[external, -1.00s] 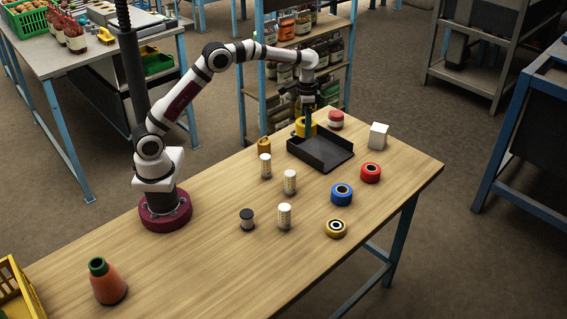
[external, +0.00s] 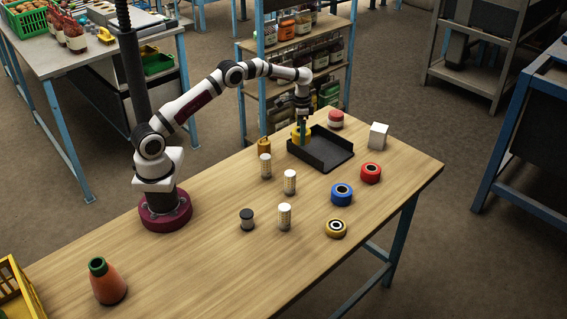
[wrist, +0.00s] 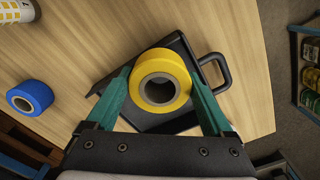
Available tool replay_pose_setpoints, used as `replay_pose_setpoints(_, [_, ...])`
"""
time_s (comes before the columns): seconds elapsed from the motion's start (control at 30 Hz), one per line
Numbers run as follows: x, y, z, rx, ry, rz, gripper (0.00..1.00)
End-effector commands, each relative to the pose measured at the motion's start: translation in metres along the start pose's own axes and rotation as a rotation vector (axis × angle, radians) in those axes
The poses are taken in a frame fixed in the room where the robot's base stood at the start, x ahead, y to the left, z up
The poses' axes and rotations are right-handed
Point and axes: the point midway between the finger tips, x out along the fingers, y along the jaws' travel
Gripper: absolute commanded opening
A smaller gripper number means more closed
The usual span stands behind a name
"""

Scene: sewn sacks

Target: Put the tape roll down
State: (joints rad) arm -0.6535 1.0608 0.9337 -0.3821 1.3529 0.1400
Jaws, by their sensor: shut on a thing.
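A yellow tape roll (external: 296,136) is between the green fingers of my gripper (external: 302,130), at the back left part of the black tray (external: 328,154). In the wrist view the yellow tape roll (wrist: 160,66) is gripped on both sides by my gripper (wrist: 162,92), its hole facing the camera. The black tray (wrist: 184,58) shows behind it, with a handle on one side. The roll looks low, at or just above the tray; I cannot tell whether it touches the tray floor.
Red (external: 371,173), blue (external: 342,195) and gold (external: 336,229) tape rolls lie on the table in front of the tray. A white cube (external: 378,136) and a red-and-white jar (external: 336,119) are near the tray. White cylinders (external: 289,182) stand left. The tray's right part is empty.

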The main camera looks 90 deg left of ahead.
Motion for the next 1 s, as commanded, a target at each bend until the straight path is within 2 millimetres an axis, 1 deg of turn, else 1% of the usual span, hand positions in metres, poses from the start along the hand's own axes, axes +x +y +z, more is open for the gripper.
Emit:
replay_pose_setpoints(0.37, [0.009,0.0,0.0,0.0,0.0,0.0,0.31])
replay_pose_setpoints(0.4, [0.009,0.0,0.0,0.0,0.0,0.0,0.9])
replay_pose_setpoints(0.47, [0.009,0.0,0.0,0.0,0.0,0.0,1.0])
replay_pose_setpoints(0.67, [0.009,0.0,0.0,0.0,0.0,0.0,1.0])
replay_pose_setpoints(0.77, [0.001,0.0,-0.001,0.0,0.002,-0.001,1.0])
replay_pose_setpoints(0.87, [-0.024,-0.001,-0.001,0.001,0.004,-0.003,1.0])
replay_pose_setpoints(0.9, [-0.036,0.0,-0.001,0.001,0.005,-0.003,1.0])
replay_pose_setpoints(1.0, [-0.067,0.0,-0.001,0.001,0.005,-0.003,1.0])
